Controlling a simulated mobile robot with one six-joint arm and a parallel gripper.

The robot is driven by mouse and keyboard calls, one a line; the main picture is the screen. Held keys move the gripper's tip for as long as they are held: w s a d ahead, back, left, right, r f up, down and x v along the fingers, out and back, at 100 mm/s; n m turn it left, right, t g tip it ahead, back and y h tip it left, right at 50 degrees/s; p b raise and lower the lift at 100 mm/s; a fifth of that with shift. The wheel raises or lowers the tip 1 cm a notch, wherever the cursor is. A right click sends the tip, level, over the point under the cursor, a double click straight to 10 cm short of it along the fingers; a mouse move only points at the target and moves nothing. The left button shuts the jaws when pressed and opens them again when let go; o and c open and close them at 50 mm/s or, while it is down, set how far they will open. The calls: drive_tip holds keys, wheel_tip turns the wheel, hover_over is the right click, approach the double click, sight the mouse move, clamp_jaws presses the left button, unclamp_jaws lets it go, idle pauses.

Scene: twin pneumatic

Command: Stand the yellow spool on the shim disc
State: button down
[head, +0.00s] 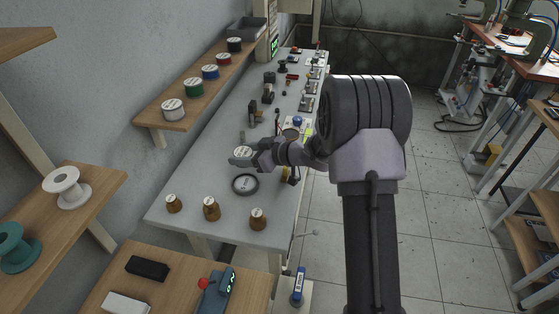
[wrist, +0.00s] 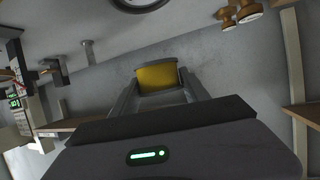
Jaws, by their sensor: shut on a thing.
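The yellow spool (wrist: 157,78) is between the two fingers of my gripper (wrist: 160,88) in the wrist view. In the head view its pale round top (head: 242,151) shows at the tip of my gripper (head: 247,156), and its yellow side is mostly hidden. A round dark-rimmed disc with a pale label, seemingly the shim disc (head: 245,184), lies flat on the grey bench. The spool is apart from it, farther back along the bench. Part of the disc shows at the top edge of the wrist view (wrist: 140,4). The height of the spool above the bench is unclear.
Several brown bottles (head: 211,209) stand at the near end of the grey bench (head: 170,215). Small fixtures (head: 252,114) stand behind my gripper. A wall shelf (head: 160,112) with several coloured spools runs along the left. Bench surface left of the disc is clear.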

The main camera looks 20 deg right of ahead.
sight(246, 184)
drive_tip(key=shift+w+f, duration=0.2)
drive_tip(key=f+b, duration=0.1)
drive_tip(key=f, duration=0.2)
drive_tip(key=f+b, duration=0.2)
drive_tip(key=f, duration=0.1)
drive_tip(key=f+b, duration=0.1)
drive_tip(key=f, duration=0.2)
drive_tip(key=shift+s+a+f+b, duration=0.25)
drive_tip(key=shift+a+f+b, duration=0.05)
drive_tip(key=shift+b, duration=0.05)
drive_tip(key=shift+r, duration=0.2)
drive_tip(key=c, duration=0.6)
unclamp_jaws()
drive_tip(key=shift+f, duration=0.15)
drive_tip(key=shift+o, duration=0.2)
